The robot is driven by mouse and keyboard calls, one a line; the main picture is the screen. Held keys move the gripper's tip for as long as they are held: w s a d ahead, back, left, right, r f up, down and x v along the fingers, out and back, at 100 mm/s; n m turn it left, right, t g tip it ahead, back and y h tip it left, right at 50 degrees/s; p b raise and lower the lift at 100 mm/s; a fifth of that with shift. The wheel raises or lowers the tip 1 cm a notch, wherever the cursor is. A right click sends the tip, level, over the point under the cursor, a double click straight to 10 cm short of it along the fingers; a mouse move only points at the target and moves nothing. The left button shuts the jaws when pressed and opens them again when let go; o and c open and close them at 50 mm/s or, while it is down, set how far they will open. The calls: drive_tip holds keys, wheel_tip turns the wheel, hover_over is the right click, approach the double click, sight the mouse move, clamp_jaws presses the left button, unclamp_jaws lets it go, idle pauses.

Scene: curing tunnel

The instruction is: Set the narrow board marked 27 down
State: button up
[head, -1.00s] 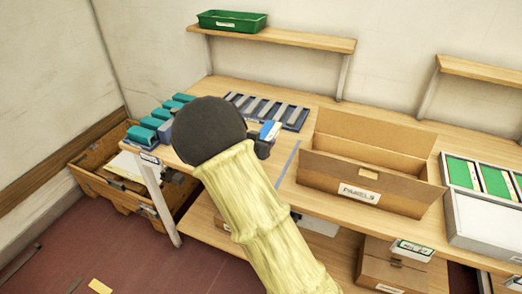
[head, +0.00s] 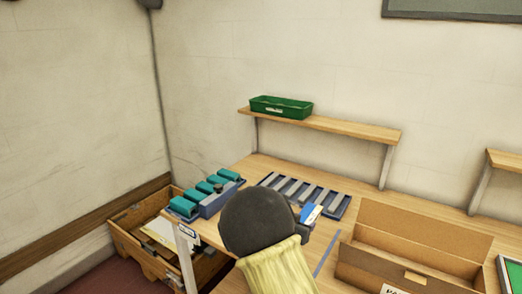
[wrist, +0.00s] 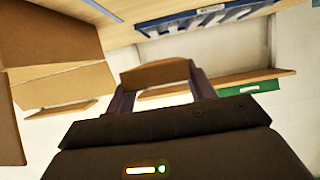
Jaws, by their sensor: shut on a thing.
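In the wrist view my gripper (wrist: 160,85) is shut on a narrow brown piece (wrist: 155,74), held across between the two fingers. No number can be read on it, so I cannot confirm the 27. In the head view my gripper (head: 303,222) is partly hidden behind my dark round wrist, above the wooden bench (head: 405,205). A small blue and white patch (head: 311,212) shows beside the gripper; I cannot tell whether it is held or lies behind. The held piece appears clear of the bench in the wrist view.
A blue slotted rack (head: 338,209) and several teal blocks (head: 211,187) lie on the bench. An open cardboard box (head: 420,245) stands to the right. A green tray (head: 281,106) sits on the wall shelf (head: 340,127). A wooden crate (head: 130,225) stands at left.

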wheel_tip(320, 180, up, 10)
drive_tip(key=p, duration=0.8)
drive_tip(key=shift+f+p, duration=0.25)
drive_tip(key=shift+p, duration=0.05)
drive_tip(key=shift+d+f, duration=0.1)
drive_tip(key=shift+f, duration=0.05)
